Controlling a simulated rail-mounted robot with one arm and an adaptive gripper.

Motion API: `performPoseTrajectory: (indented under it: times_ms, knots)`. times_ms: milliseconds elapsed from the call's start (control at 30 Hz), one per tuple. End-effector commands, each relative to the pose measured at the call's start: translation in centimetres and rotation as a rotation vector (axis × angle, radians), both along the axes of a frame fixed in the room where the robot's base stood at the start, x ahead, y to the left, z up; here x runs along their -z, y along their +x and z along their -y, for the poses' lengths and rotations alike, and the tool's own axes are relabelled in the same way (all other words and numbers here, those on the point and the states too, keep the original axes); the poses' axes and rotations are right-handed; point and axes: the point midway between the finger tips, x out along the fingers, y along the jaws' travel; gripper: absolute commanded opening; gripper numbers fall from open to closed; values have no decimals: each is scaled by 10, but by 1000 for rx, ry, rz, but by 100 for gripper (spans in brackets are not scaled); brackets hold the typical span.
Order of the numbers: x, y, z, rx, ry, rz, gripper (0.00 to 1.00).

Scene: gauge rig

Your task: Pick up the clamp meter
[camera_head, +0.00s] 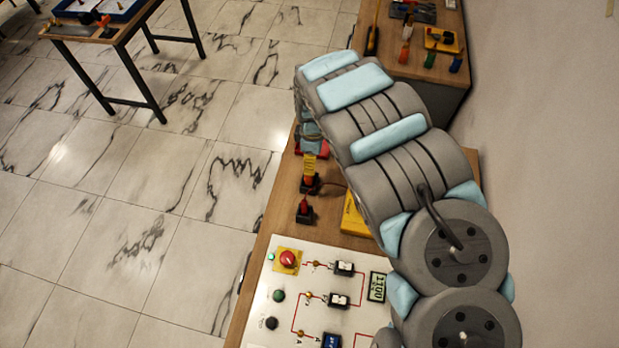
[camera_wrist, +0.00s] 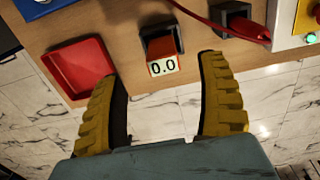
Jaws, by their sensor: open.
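What looks like the clamp meter (camera_wrist: 164,47) is a red body with a white display reading 0.0, in a dark block-like holder at the top middle of the wrist view. In the head view the holder and meter (camera_head: 311,184) show small on the wooden bench, just below my gripper (camera_head: 309,163). In the wrist view my gripper (camera_wrist: 158,68) is open, its yellow ribbed fingers wide apart. The display lies between the fingertips in the picture; I see no contact. The depth gap is hard to tell.
A red tray (camera_wrist: 80,68) lies left of the meter. A red lead or probe (camera_wrist: 232,28) rests by another dark holder on the right. The gauge panel (camera_head: 262,318) with switches stands nearer on the bench (camera_head: 246,297). A wall bounds the right side.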

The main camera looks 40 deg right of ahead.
Motion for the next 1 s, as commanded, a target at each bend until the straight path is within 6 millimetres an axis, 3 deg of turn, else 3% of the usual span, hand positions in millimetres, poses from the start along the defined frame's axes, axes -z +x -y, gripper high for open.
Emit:
performPoseTrajectory:
  times_ms: [500,1000]
  knots:
    - [51,1,-1,0,1,2,74]
    - [72,5,-3,-1,-1,4,74]
